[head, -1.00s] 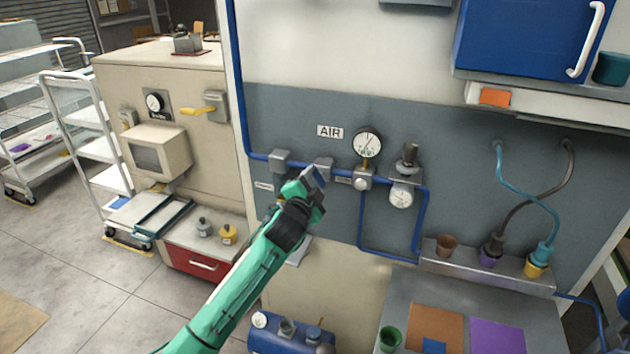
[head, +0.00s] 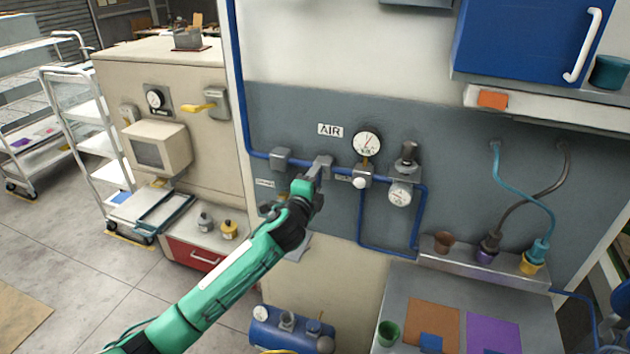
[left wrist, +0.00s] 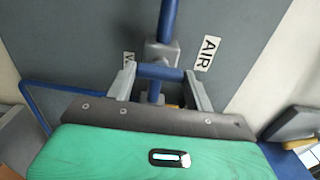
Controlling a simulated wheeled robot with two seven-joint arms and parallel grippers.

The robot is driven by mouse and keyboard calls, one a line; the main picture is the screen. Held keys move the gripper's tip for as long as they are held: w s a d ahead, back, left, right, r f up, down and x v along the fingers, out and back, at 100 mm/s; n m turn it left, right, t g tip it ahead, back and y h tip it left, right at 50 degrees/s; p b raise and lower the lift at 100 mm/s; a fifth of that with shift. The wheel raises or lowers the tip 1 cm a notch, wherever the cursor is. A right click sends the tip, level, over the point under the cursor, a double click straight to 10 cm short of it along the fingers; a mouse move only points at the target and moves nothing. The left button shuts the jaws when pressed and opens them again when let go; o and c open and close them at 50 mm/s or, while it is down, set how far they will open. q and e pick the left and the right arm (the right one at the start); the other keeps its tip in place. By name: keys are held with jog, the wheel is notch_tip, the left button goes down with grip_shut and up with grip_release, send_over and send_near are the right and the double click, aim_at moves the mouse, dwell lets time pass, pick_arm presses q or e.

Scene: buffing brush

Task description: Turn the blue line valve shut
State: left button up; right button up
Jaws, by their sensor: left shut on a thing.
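The blue air line (head: 340,172) runs level along the grey panel, with a grey valve block (head: 325,162) on it left of the gauge. My left gripper (head: 314,173) is at this block. In the left wrist view the gripper (left wrist: 160,78) has one finger at each end of a short blue bar handle (left wrist: 160,71), shut on it. The bar lies crosswise to the blue pipe (left wrist: 167,18) there, beside the grey valve body (left wrist: 161,54). In the head view the gripper mostly hides the handle. My right gripper is not in view.
A round gauge (head: 367,143) and a regulator (head: 401,185) are close to the right of the gripper. A grey block (head: 280,158) is on the line to the left. A blue compressor tank (head: 285,332) stands below. A bench (head: 390,285) is at lower right.

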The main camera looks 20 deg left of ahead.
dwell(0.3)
pick_arm(q)
jog(key=o, duration=1)
jog(key=shift+s, duration=0.1)
jog(key=shift+s+a+b, duration=0.2)
jog(key=shift+s+b, duration=2.4)
jog(key=shift+s, duration=4.2)
